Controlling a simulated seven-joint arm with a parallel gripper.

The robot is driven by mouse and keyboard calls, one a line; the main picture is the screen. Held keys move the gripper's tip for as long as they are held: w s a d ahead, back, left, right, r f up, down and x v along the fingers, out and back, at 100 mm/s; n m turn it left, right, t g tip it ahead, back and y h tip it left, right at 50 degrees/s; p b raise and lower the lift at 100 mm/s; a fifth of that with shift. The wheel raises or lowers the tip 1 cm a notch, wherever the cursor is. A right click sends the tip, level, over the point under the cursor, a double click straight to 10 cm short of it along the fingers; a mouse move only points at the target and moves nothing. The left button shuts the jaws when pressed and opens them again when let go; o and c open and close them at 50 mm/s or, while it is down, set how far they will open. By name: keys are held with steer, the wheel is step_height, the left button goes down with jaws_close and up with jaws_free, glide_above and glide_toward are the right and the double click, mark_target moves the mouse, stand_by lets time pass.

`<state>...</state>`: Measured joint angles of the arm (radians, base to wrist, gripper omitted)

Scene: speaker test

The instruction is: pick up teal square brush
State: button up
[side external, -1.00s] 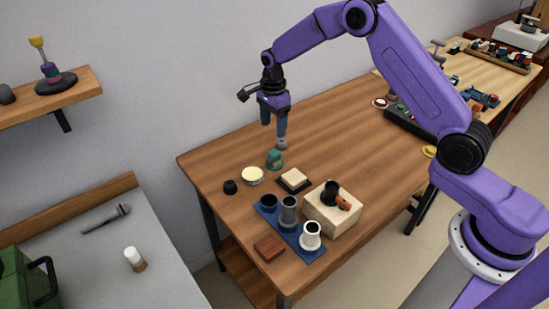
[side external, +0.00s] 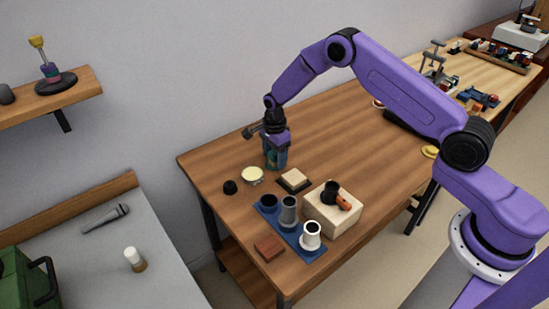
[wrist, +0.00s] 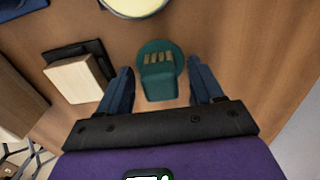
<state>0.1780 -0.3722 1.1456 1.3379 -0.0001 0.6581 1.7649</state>
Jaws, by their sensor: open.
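The teal square brush (wrist: 158,84) stands on the wooden table. In the wrist view it has a round teal base and a squarish block with tan, slot-like marks on one side. My gripper (wrist: 160,68) is open, with one blue finger on each side of the brush. A gap shows between the brush and each finger, so I see no contact. In the side view my gripper (side external: 275,163) is low over the table and its fingers mostly hide the brush.
A cream-topped round tin (side external: 252,175) and a pale block on a black base (side external: 294,180) stand close by. A small black knob (side external: 230,187), a blue tray (side external: 284,229) with cups and a pale wooden box (side external: 333,212) are nearer.

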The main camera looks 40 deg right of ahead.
mark_target(275, 152)
steer(key=c, duration=1)
steer(key=shift+c, duration=0.3)
steer(key=shift+r, duration=0.1)
steer(key=shift+r, duration=0.45)
step_height(275, 152, up, 2)
steer(key=shift+s+r, duration=0.15)
steer(key=shift+r, duration=0.1)
steer(key=s+d+r, duration=0.1)
steer(key=s+r, duration=0.8)
steer(key=s, duration=0.4)
steer(key=shift+s+d+r, duration=0.2)
steer(key=shift+s+d, duration=0.05)
steer(key=shift+s, duration=0.05)
